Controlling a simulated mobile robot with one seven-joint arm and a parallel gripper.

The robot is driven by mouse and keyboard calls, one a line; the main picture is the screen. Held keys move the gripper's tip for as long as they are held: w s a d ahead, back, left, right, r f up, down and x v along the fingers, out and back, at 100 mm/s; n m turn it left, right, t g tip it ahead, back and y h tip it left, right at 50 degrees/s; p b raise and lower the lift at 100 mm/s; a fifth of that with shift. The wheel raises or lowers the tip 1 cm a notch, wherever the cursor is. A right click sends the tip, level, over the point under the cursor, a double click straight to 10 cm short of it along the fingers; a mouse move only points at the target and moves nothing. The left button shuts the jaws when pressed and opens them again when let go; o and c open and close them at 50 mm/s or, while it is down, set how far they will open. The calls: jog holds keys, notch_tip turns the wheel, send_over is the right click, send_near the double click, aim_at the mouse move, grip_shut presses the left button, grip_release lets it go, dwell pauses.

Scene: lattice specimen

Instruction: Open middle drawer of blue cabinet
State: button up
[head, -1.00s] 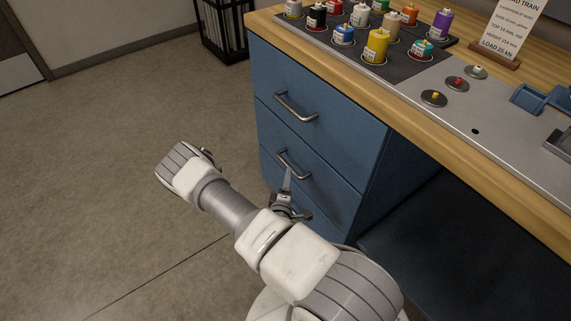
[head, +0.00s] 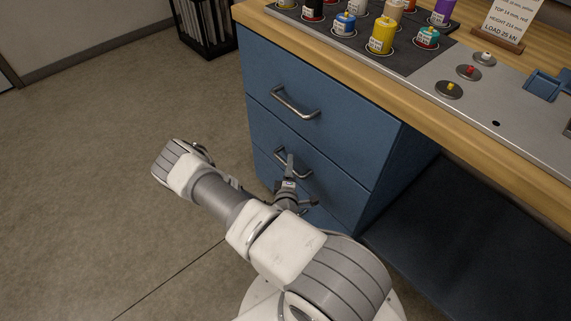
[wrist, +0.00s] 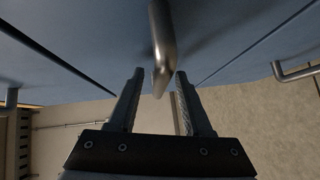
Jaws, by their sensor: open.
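The blue cabinet (head: 375,150) stands under the worktop with its drawers stacked. The middle drawer (head: 325,170) looks shut, its front level with the top drawer's. Its metal bar handle (head: 279,155) is partly covered by my gripper (head: 290,160) in the head view. In the wrist view the handle (wrist: 161,45) runs down from the top, and its lower end lies between my gripper's (wrist: 156,74) spread fingers. The fingers stand apart on either side of it; I cannot tell whether either one touches it.
The top drawer handle (head: 295,104) is above my gripper, and the bottom drawer is partly hidden by my arm. The wooden worktop (head: 480,130) overhangs the cabinet and carries several coloured cylinders. A black wire bin (head: 206,22) stands behind. The floor (head: 90,170) at left is clear.

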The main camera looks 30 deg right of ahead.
jog(key=shift+c, duration=0.3)
grip_shut()
jog(key=shift+w, duration=0.1)
dwell(1.2)
